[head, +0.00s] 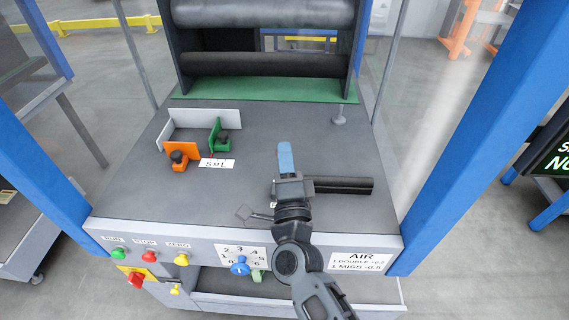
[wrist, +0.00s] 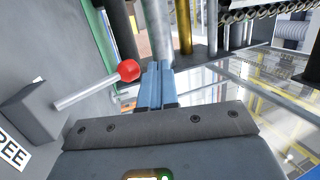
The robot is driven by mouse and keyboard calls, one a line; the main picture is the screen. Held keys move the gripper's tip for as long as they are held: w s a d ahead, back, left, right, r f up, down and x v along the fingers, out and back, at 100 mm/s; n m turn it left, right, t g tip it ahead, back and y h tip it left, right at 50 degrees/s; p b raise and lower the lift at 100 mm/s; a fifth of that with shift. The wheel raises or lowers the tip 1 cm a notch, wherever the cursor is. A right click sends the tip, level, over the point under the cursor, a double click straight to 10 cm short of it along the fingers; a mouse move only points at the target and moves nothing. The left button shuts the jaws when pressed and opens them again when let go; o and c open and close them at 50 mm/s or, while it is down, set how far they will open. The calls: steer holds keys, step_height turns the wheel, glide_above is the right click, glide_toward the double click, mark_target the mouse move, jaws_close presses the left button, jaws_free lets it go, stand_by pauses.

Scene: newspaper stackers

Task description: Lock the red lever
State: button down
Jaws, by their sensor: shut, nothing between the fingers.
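In the wrist view, a lever with a red ball knob (wrist: 128,70) and a pale metal rod (wrist: 88,91) sticks out from a dark grey block (wrist: 38,112) on a grey panel. The rod slants up to the right. My gripper (wrist: 158,68) is shut and empty, with blue fingers side by side. The knob is just left of the fingers; I cannot tell whether they touch. In the head view my gripper (head: 285,150) is over the grey machine table, and I cannot make out the lever there.
The grey table (head: 240,135) carries orange (head: 181,152) and green (head: 223,137) guides at left. A dark bar (head: 343,185) lies right of my gripper. Blue posts (head: 470,120) flank the table. Buttons and a dial (head: 240,265) line the front.

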steer(key=shift+w, duration=0.4)
stand_by(0.5)
